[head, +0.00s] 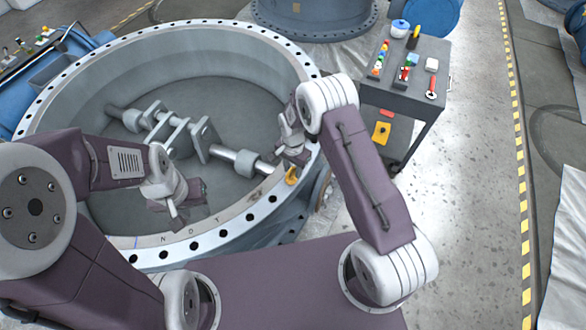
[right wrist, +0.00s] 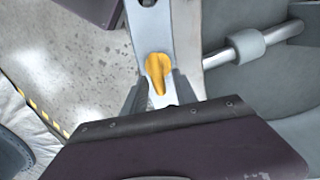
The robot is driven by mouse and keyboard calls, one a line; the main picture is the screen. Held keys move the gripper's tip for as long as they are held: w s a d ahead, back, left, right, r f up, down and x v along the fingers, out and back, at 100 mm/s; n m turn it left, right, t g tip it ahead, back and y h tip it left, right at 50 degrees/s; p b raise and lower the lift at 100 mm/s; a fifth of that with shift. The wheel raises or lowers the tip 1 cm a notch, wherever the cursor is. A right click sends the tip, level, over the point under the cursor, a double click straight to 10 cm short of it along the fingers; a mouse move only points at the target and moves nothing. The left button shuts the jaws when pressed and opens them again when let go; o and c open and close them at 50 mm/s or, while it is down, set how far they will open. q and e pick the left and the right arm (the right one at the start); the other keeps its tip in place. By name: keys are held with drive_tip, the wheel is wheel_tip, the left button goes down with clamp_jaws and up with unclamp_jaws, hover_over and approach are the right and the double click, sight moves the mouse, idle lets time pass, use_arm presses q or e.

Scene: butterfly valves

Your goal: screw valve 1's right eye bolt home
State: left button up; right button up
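Valve 1 is the large grey ring body (head: 165,248) with a flange full of bolt holes. A yellow eye bolt (head: 291,176) stands on the right part of its flange; it also shows in the right wrist view (right wrist: 158,65). My right gripper (head: 296,160) is just above and beside the eye bolt. In the right wrist view its two dark fingers (right wrist: 161,88) are apart on either side of the eye bolt, with gaps visible. How deep the bolt sits cannot be told. My left gripper (head: 186,207) hangs over the near part of the ring, empty, its fingers apart.
A shaft with brackets (head: 185,130) lies across the inside of the ring. A dark cart (head: 412,70) with tools stands at the back right, with a yellow item (head: 381,132) on its lower shelf. A second grey valve (head: 320,18) is behind. The floor at right is open.

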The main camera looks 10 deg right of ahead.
sight(293, 167)
wheel_tip(293, 167, up, 9)
drive_tip(key=shift+r, duration=0.1)
idle(0.4)
idle(0.3)
drive_tip(key=s+d+r+t, duration=0.2)
drive_tip(key=d+r, duration=0.3)
drive_tip(key=r, duration=0.6)
drive_tip(key=s+d+n, duration=0.2)
drive_tip(key=s+n, duration=0.6)
drive_tip(key=s, duration=0.8)
drive_tip(key=shift+d+f+n+g, duration=0.35)
drive_tip(key=shift+f+n+g, duration=0.05)
drive_tip(key=shift+f, duration=0.05)
